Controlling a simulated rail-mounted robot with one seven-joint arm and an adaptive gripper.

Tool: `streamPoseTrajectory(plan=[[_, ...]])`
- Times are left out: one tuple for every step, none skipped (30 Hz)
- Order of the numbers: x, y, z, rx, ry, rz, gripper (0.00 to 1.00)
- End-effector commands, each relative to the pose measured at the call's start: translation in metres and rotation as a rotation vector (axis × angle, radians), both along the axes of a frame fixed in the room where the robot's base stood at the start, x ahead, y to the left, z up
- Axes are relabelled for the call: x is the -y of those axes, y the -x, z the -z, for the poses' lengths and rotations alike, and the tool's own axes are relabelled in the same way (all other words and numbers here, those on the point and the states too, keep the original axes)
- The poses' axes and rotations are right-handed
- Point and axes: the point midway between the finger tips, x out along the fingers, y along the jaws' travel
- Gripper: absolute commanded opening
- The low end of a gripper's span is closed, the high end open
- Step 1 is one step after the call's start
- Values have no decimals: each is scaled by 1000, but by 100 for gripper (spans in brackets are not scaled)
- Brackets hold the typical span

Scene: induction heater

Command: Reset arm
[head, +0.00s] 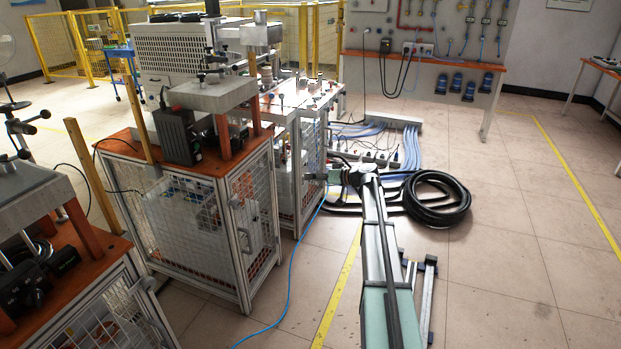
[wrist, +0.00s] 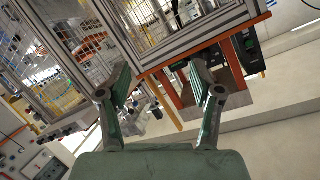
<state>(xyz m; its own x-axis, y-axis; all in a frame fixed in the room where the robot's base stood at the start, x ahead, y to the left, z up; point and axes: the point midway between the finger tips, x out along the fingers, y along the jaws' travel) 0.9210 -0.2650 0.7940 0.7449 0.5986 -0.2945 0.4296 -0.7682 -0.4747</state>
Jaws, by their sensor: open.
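My gripper (wrist: 160,70) fills the lower middle of the wrist view. Its two green-padded fingers stand wide apart with nothing between them. Beyond the fingers the wrist view shows a metal-framed mesh cabinet (wrist: 190,45) with an orange-brown edge, strongly tilted in the picture. I see no contact between the fingers and it. In the head view my arm (head: 372,235) stretches from the bottom edge up to the middle, beside the mesh cabinets. The gripper's fingers are too small to make out clearly there.
A mesh cabinet with a heater unit (head: 205,93) on top stands left of my arm. Another bench (head: 40,275) is at the lower left. A coiled black hose (head: 436,198) and blue hoses (head: 408,150) lie on the floor. The floor at the right (head: 510,220) is clear.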

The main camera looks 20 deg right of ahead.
Motion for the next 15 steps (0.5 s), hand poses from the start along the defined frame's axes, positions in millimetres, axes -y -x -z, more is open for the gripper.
streamPoseTrajectory(plan=[[0,0,0,0,0,0,65],[0,0,0,0,0,0,65],[0,0,0,0,0,0,65],[0,0,0,0,0,0,65],[0,0,0,0,0,0,65],[0,0,0,0,0,0,65],[0,0,0,1,1,0,65],[0,0,0,0,-1,-1,65],[0,0,0,1,0,-1,65],[0,0,0,1,0,-1,65],[0,0,0,-1,-2,0,65],[0,0,0,-6,-9,2,65],[0,0,0,-12,-16,5,65],[0,0,0,-20,-26,9,65],[0,0,1,-38,-41,15,65]])
